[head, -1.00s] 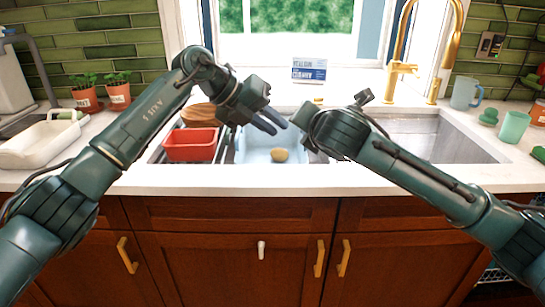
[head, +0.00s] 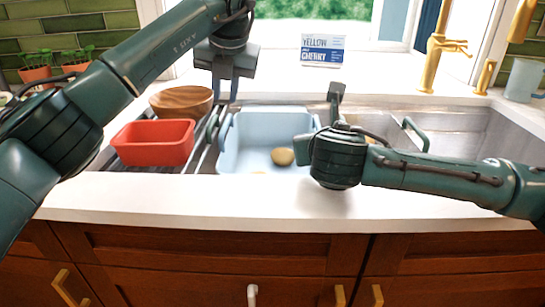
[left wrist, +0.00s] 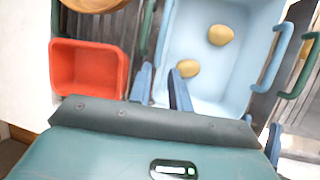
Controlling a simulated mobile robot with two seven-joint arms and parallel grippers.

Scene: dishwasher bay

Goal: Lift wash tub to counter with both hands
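The light blue wash tub (head: 262,128) sits in the sink area and holds two yellowish potato-like items (head: 283,156). The left wrist view shows the tub (left wrist: 215,75), with its blue right handle (left wrist: 277,58). My left gripper (head: 226,88) points down above the tub's left side. Its two fingers (left wrist: 161,88) are apart, with the tub's left edge showing between them; I see no contact. My right gripper (head: 306,148) is at the tub's right front. The wrist hides its fingers and part of the tub's right side.
A red bin (head: 155,142) and a wooden bowl (head: 182,101) stand left of the tub. Green handles (head: 418,134) show beside the tub. A gold faucet (head: 437,50) rises behind the sink. The front counter strip (head: 250,208) is clear. A box (head: 322,50) stands at the window.

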